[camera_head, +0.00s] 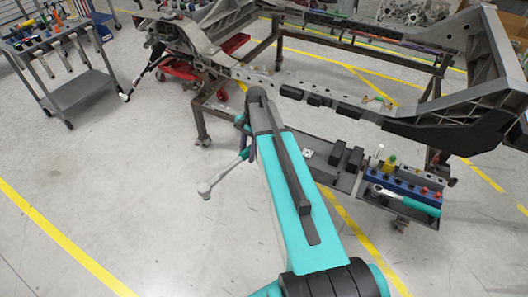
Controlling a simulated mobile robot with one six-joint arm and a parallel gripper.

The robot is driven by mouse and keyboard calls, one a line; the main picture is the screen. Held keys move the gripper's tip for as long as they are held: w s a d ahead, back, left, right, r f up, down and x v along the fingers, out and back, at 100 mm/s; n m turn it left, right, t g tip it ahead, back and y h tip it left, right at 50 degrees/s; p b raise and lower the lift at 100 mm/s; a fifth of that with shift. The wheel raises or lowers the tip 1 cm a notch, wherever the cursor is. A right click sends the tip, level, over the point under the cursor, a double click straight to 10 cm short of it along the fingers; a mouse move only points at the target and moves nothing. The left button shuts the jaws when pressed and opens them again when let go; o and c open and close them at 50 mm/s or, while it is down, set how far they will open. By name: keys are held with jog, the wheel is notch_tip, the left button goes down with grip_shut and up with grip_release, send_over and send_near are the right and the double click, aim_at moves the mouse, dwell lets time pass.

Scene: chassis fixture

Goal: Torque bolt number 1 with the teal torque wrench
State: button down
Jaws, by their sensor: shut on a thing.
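My gripper (246,143) is mostly hidden behind my teal arm at the middle of the view. Bolt number 1 cannot be made out; small fittings (376,99) on the near rail are too small to identify.
A tray (345,181) below the near rail holds black blocks, a blue socket rack (405,183) and another teal-handled wrench (408,202). A grey tool cart (80,92) stands at the left. A red jack (185,70) sits under the frame. The left foreground floor is clear.

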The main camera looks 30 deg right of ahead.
jog(key=a+r+n, duration=0.2)
jog(key=a+n, duration=0.2)
jog(key=a, duration=0.3)
jog(key=s+a+r+n+g+h, duration=0.1)
jog(key=a+r+n, duration=0.2)
jog(key=a, duration=0.5)
jog(key=shift+a+n, duration=0.25)
jog(key=shift+n, duration=0.45)
jog(key=shift+s+a, duration=0.1)
jog(key=shift+a, duration=0.05)
